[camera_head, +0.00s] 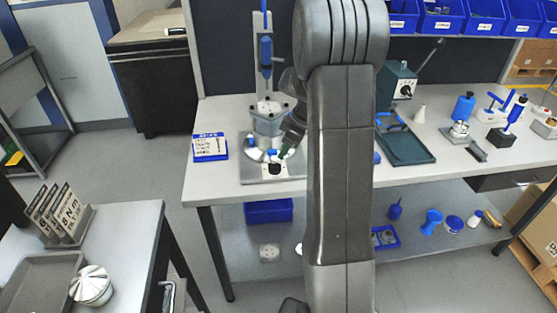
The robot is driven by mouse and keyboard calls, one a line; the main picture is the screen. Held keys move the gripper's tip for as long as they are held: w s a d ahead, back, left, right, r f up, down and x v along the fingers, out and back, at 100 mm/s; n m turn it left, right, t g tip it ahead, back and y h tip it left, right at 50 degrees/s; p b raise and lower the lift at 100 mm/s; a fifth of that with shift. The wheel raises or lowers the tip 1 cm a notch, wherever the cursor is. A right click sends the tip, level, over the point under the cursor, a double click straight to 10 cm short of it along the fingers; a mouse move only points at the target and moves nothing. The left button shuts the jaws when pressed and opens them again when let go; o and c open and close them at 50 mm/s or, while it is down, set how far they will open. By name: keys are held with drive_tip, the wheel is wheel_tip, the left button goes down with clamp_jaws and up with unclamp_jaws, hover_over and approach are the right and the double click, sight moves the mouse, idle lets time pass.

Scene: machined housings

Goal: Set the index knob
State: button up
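A fixture stands on the workbench, with a grey housing (268,120) on it and a blue-handled upright (266,60) behind. A small black knob (275,169) sits at the front of the fixture's grey base plate (252,172); I take it for the index knob, but its marks are too small to read. My gripper (284,154) is at the front right of the housing, just above and to the right of the knob. Whether it touches the knob, and whether its fingers are open, is too small to tell. My arm hides the bench to the right.

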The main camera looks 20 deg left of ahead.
sight(276, 164)
drive_tip(key=x, duration=0.6)
drive_tip(key=shift+f+p, duration=0.3)
drive_tip(key=shift+p, duration=0.05)
clamp_jaws()
